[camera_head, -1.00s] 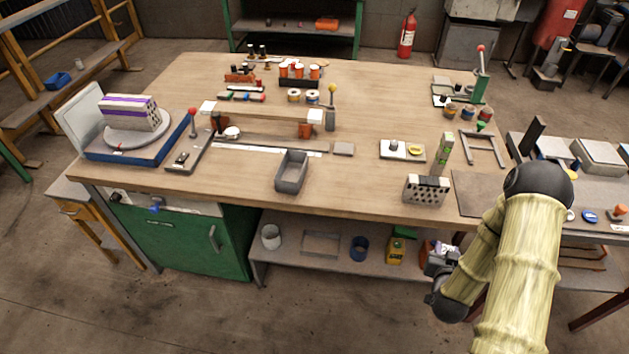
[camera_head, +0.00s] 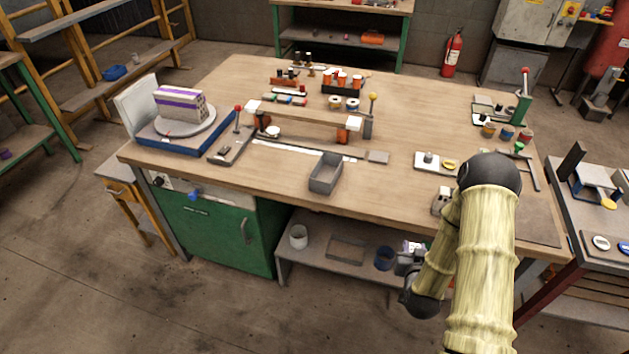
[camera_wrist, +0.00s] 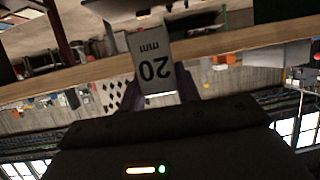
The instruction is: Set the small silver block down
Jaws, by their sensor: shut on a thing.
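In the head view my gripper (camera_head: 408,264) hangs low in front of the workbench, below the top's front edge. The block cannot be made out clearly there. The workbench top (camera_head: 290,192) lies above and behind the gripper.
A striped brick (camera_head: 181,104) sits on a turntable at left. A lower shelf (camera_head: 320,268) holds cans. My arm partly hides a grey block (camera_head: 439,202).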

